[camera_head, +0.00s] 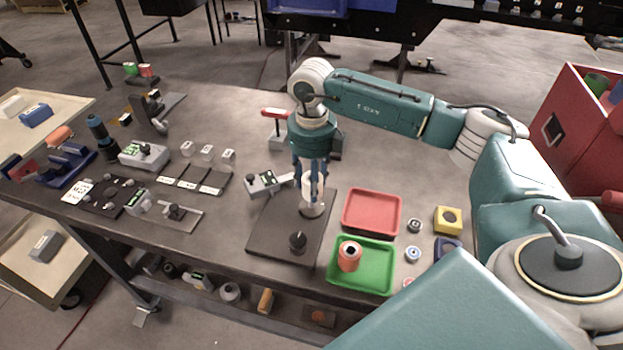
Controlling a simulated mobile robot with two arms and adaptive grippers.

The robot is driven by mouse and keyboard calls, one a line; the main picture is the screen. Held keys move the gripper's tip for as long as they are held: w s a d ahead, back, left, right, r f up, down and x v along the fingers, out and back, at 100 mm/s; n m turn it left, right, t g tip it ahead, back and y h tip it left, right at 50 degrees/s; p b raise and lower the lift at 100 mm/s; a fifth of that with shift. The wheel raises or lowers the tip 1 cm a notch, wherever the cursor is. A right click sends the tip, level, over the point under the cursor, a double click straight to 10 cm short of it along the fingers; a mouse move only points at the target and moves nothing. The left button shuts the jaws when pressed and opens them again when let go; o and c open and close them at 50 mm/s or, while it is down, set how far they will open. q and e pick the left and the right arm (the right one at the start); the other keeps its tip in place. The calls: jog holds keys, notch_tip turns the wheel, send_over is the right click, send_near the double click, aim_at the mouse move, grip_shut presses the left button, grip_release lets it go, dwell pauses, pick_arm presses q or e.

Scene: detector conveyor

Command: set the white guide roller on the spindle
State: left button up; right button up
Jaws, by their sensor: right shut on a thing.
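The white guide roller (311,187) is upright between the fingers of my right gripper (311,190), which points down and is shut on it. The roller is over a round light base (312,210) near the back of a dark plate (275,225) on the table. The fingers partly cover the roller. The spindle itself is hidden, so I cannot tell whether the roller is around it or just above it. A black knob (297,241) stands near the plate's front. My left gripper is not in view.
Right of the plate are an empty red tray (371,209) and a green tray (345,283) holding an orange roller (349,256). A small grey device (263,183) stands close left of the gripper. A red-handled clamp (276,125) stands behind.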

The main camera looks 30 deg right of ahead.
jog(key=shift+a+f, duration=0.1)
jog(key=shift+f, duration=0.05)
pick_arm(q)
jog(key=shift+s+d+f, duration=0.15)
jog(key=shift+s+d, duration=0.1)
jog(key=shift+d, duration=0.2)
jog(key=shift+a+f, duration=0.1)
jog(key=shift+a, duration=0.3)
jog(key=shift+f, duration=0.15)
pick_arm(e)
jog(key=shift+f, duration=0.1)
pick_arm(q)
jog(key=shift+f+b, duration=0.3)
jog(key=shift+b, duration=0.3)
pick_arm(e)
jog(key=shift+f, duration=0.35)
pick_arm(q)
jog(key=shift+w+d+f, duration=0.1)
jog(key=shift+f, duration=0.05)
pick_arm(e)
jog(key=shift+f, duration=0.2)
pick_arm(q)
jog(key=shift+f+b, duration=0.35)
jog(key=shift+b, duration=0.15)
pick_arm(e)
jog(key=shift+f, duration=0.35)
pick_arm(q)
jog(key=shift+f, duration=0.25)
pick_arm(e)
jog(key=shift+f, duration=0.3)
